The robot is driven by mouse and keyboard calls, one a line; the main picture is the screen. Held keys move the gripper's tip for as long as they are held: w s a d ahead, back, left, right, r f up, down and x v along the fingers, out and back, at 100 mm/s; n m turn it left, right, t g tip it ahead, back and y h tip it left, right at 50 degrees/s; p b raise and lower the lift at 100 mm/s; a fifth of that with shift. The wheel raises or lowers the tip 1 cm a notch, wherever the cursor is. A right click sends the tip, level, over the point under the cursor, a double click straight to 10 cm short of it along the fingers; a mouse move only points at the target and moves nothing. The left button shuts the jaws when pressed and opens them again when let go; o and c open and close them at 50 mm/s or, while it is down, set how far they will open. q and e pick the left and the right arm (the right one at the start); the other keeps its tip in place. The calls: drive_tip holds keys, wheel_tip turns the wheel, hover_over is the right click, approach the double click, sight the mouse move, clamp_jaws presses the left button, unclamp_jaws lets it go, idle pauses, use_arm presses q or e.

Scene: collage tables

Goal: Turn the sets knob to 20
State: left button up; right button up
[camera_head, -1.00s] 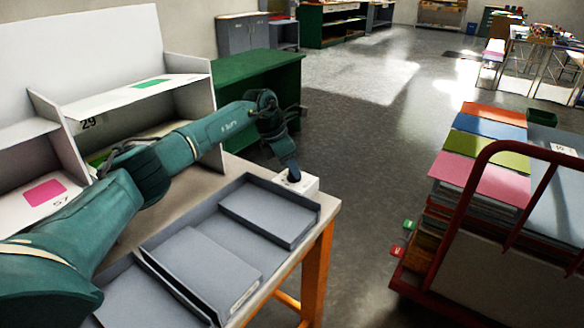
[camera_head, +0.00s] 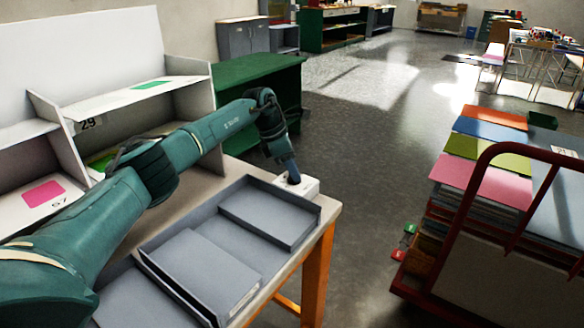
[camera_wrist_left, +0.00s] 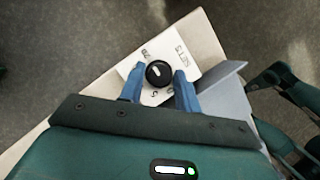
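A white box marked SETS (camera_wrist_left: 186,48) bears a round black knob (camera_wrist_left: 159,73) with numbers around it. In the left wrist view, 20 is at the knob's upper left and 5 is below it; the right-hand number is partly hidden by a finger. A white mark shows on the knob. My left gripper (camera_wrist_left: 160,84) has one blue finger on each side of the knob, close against it, and appears shut on it. In the head view my left gripper (camera_head: 293,176) points down onto the white box (camera_head: 310,187) at the table corner. My right gripper is not in view.
Grey trays (camera_head: 270,213) lie on the table beside the box. A white shelf unit (camera_head: 140,88) stands behind my left arm. A red-framed cart (camera_head: 466,212) with coloured boards is at the right. Open floor (camera_head: 370,150) lies between table and cart.

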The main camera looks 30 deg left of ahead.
use_arm(q)
drive_tip(key=o, duration=0.3)
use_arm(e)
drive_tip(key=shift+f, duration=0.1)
use_arm(q)
drive_tip(key=p+v, duration=0.1)
drive_tip(key=v, duration=1.2)
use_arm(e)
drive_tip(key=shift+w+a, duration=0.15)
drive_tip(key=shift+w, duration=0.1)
